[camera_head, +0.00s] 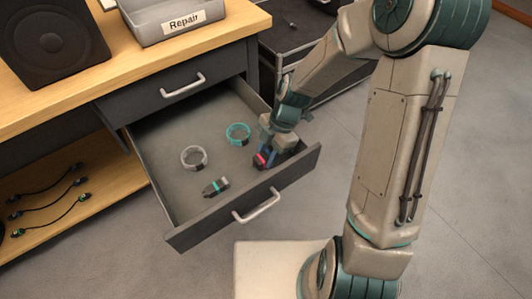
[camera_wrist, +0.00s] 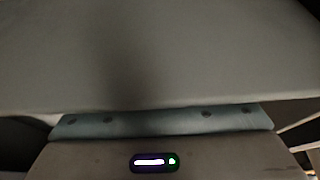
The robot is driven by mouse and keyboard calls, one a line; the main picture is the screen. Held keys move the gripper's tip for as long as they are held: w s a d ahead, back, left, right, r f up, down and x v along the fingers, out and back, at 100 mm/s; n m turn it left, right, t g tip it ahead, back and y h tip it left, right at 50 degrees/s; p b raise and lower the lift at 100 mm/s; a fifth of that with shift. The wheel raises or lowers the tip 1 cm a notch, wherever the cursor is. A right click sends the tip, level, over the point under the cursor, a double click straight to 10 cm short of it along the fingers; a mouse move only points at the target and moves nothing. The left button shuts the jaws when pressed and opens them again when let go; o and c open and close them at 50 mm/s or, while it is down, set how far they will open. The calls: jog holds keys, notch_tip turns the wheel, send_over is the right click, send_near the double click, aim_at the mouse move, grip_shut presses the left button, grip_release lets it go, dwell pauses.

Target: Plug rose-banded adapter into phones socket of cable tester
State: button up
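An adapter with a rose band (camera_head: 261,161) shows in the open drawer (camera_head: 178,226), near its front right corner. My gripper (camera_head: 265,153) reaches down into the drawer right at this adapter and partly hides it. I cannot tell whether the fingers are open or shut on it. A second dark adapter with a teal band (camera_head: 216,187) lies apart on the drawer floor to the left. The wrist view shows a plain grey surface and part of my wrist, with no fingertips or adapter visible. I do not see a cable tester or a phones socket.
A grey coiled cable (camera_head: 193,158) and a teal coiled cable (camera_head: 238,134) lie in the drawer. The drawer's raised front wall and handle (camera_head: 257,206) are close to my gripper. A tray labelled Repair (camera_head: 172,18) and a black speaker (camera_head: 50,42) stand on the bench.

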aim_at(261, 158)
jog(key=shift+w+r+p, duration=0.1)
jog(key=shift+r+p, duration=2)
jog(key=shift+r, duration=0.4)
